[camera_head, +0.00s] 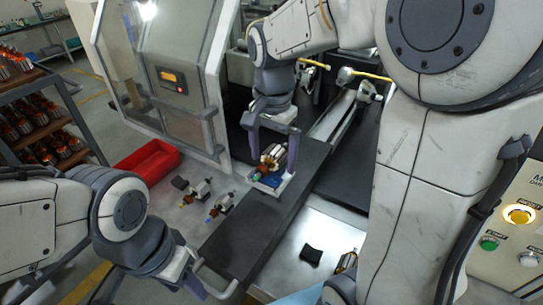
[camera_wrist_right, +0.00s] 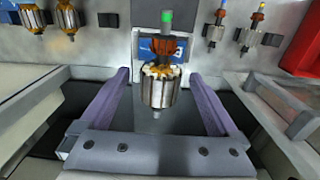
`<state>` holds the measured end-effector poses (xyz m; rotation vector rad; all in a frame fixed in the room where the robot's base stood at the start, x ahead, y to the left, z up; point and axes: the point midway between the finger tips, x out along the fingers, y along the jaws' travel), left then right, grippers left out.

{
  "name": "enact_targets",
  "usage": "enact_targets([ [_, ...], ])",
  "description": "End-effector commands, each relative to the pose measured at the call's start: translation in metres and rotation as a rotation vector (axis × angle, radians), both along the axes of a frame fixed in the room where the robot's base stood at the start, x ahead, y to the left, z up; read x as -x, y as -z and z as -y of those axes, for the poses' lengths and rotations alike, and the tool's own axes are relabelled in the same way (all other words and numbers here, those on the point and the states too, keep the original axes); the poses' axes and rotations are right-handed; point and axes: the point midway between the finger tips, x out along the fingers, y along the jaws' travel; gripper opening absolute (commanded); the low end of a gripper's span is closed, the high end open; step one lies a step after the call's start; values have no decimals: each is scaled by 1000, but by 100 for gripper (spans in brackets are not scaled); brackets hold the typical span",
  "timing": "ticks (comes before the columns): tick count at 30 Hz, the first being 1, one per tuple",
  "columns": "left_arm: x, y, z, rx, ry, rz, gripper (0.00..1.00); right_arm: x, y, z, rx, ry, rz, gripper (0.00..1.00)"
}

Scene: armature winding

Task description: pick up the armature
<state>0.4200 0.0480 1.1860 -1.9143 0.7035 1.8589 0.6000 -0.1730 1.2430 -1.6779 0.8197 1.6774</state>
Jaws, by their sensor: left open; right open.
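An armature (camera_head: 270,158) with a copper winding and a green end sits at a blue-and-white holder (camera_head: 268,181) beside the dark strip. My right gripper (camera_head: 273,145) is open over it, fingers pointing down on either side. In the right wrist view the armature (camera_wrist_right: 160,85) lies between the open fingers (camera_wrist_right: 162,90), with a visible gap on each side. Its green tip points away from the wrist, and the blue holder (camera_wrist_right: 148,47) shows behind it.
A rack with rows of armatures (camera_head: 40,115) is at far left. A machine enclosure (camera_head: 165,60) stands behind. A control panel (camera_head: 505,230) is at right.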

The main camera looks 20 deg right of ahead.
Motion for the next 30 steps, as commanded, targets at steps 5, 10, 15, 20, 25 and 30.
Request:
enact_targets([
  [5,0,0,0,0,0,0,50,0,0,-1,0,-1,0,73],
  [10,0,0,0,0,0,0,50,0,0,-1,0,-1,0,8],
  [15,0,0,0,0,0,0,50,0,-1,-1,0,-1,1,0],
  [20,0,-1,0,0,0,0,50,0,-2,-1,0,-1,1,0],
  [25,0,-10,0,0,1,0,50,0,-11,-1,0,-1,1,0],
  [30,0,-28,0,0,4,0,50,0,-30,-1,0,-1,1,0],
])
